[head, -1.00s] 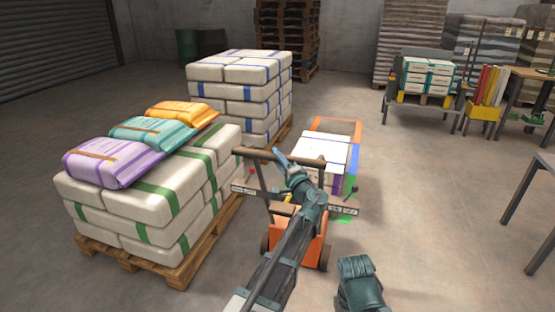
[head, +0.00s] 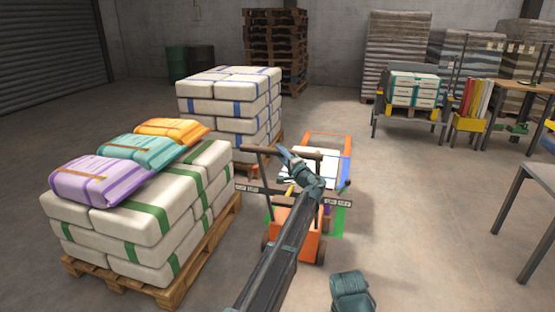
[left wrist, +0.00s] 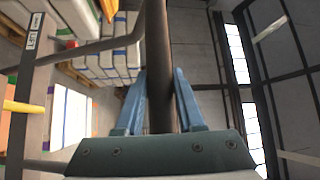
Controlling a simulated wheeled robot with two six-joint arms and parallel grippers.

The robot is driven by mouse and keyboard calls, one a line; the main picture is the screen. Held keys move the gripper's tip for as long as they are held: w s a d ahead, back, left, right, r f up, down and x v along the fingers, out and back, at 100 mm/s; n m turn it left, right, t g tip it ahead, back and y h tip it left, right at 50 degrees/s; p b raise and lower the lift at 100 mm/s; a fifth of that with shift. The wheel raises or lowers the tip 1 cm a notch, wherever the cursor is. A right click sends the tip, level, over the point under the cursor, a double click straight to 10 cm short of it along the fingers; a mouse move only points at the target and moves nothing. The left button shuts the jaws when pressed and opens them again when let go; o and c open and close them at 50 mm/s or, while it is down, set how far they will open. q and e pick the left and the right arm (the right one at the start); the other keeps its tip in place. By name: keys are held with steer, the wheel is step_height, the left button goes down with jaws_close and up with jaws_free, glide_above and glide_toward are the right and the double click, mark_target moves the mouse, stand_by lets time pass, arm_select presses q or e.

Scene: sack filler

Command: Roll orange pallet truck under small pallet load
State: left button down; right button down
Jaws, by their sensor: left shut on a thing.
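The orange pallet truck (head: 296,238) stands in the middle of the head view, its dark handle bar across the top of its mast. My left gripper (head: 283,153) is shut on that handle bar; in the left wrist view its blue fingers (left wrist: 160,100) lie on either side of the dark bar. The small pallet load (head: 325,163), with a white top, is just beyond the truck, partly hidden by my arm and the handle. The truck's forks are hidden, so I cannot tell how far under they reach. Only a teal part of my right arm shows at the bottom.
A green-striped sack stack (head: 130,225) on a wooden pallet is close on the left, with coloured sacks on top. A blue-striped stack (head: 225,105) stands behind it. Coloured floor lines (head: 337,222) surround the load. Floor to the right is open up to a table (head: 530,200).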

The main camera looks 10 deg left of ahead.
arm_select(q)
steer(key=shift+s, duration=0.25)
steer(key=c, duration=0.5)
jaws_free()
steer(key=shift+d, duration=0.1)
steer(key=b+v, duration=0.2)
steer(key=v, duration=1.1)
steer(key=shift+s+d, duration=0.2)
steer(key=shift+d, duration=0.05)
steer(key=shift+f, duration=0.1)
